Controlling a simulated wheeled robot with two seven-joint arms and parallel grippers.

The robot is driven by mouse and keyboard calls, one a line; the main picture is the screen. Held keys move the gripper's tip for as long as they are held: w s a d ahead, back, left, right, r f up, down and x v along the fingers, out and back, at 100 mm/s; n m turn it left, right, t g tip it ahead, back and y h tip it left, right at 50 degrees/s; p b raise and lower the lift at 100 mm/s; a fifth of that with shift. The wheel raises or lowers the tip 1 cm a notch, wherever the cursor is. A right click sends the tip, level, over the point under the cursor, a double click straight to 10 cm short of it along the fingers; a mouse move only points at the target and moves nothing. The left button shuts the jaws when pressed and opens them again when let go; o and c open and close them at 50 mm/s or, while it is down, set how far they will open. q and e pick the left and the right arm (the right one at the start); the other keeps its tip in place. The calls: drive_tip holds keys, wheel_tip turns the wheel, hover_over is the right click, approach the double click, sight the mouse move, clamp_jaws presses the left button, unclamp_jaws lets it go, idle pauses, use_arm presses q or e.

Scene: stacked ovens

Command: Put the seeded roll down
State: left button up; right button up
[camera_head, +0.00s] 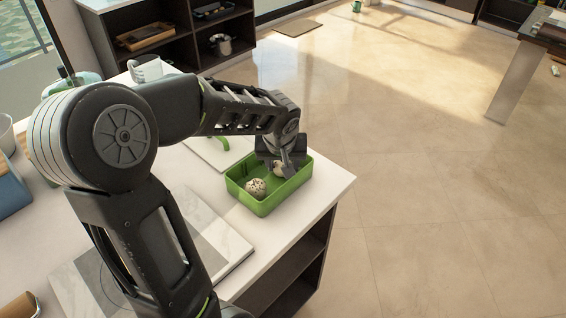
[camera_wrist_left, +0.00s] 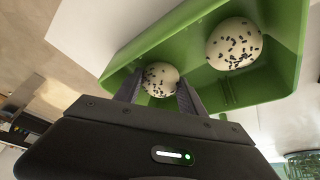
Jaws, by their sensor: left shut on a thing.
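A green box (camera_head: 268,205) stands near the corner of the white counter; it also shows in the left wrist view (camera_wrist_left: 180,38). One pale seeded roll (camera_head: 256,187) lies in the near part of the box, and it shows in the wrist view (camera_wrist_left: 234,44) apart from my fingers. My left gripper (camera_head: 285,169) is over the far part of the box, pointing down into it. It is shut on a second seeded roll (camera_wrist_left: 160,79), which sits between the two fingers inside the box's outline. Whether this roll touches the box floor I cannot tell. My right gripper is not in view.
The white counter (camera_head: 322,189) ends just right of the box, with open floor beyond. A green-handled thing (camera_head: 221,142) lies on a white board behind the box. A marble-look slab (camera_head: 215,235) lies nearer. Dark shelves (camera_head: 180,28) stand at the back.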

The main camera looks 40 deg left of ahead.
use_arm(q)
drive_tip(key=shift+f, duration=0.2)
drive_tip(key=o, duration=1.4)
drive_tip(key=shift+c, duration=0.2)
drive_tip(key=shift+r, duration=0.4)
drive_tip(key=v, duration=1.1)
drive_tip(key=shift+s+r+b, duration=0.15)
drive_tip(key=shift+r+b, duration=0.1)
drive_tip(key=shift+b, duration=0.1)
drive_tip(key=shift+d, duration=0.1)
